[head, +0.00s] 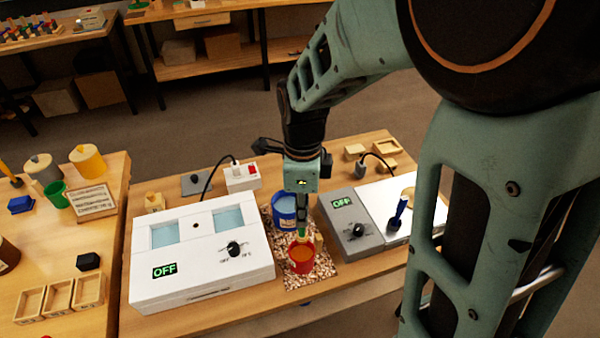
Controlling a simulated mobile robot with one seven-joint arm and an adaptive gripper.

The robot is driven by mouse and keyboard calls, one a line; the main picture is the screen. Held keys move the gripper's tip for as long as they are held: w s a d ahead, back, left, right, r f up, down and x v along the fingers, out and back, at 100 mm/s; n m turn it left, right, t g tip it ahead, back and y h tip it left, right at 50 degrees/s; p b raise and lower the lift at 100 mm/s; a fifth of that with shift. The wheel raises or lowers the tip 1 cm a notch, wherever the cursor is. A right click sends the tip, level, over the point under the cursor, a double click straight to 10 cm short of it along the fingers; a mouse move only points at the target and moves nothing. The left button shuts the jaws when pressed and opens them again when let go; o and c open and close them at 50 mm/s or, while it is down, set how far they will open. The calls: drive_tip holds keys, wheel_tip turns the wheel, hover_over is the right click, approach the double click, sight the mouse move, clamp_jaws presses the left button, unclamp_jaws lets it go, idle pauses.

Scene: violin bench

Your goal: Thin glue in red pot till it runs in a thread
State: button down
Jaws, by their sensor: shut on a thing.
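The red pot (302,261) stands on a speckled mat between two appliances, with orange-brown glue (302,253) visible inside. My gripper (302,222) points down just above the pot. It is shut on a slim stick (302,238), whose pale yellowish part shows over the pot's far rim. The stick's lower end is too small to make out, so I cannot tell whether it touches the glue. A blue pot (285,204) with pale blue contents stands just behind the red pot, partly hidden by my gripper.
Left is a white two-well water bath (205,285) reading OFF. Right is a grey unit (352,240), also OFF, with a white plate and a blue-handled tool (398,213). A white power strip (242,177) lies behind. Another bench with a green cup (57,194) stands left.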

sight(302, 236)
wheel_tip(302, 236, down, 10)
drive_tip(key=b, duration=0.7)
drive_tip(key=shift+f, duration=0.25)
drive_tip(key=shift+r, duration=0.1)
idle(0.3)
wheel_tip(302, 236, up, 13)
drive_tip(key=p, duration=1.1)
drive_tip(key=shift+f, duration=0.2)
idle(0.5)
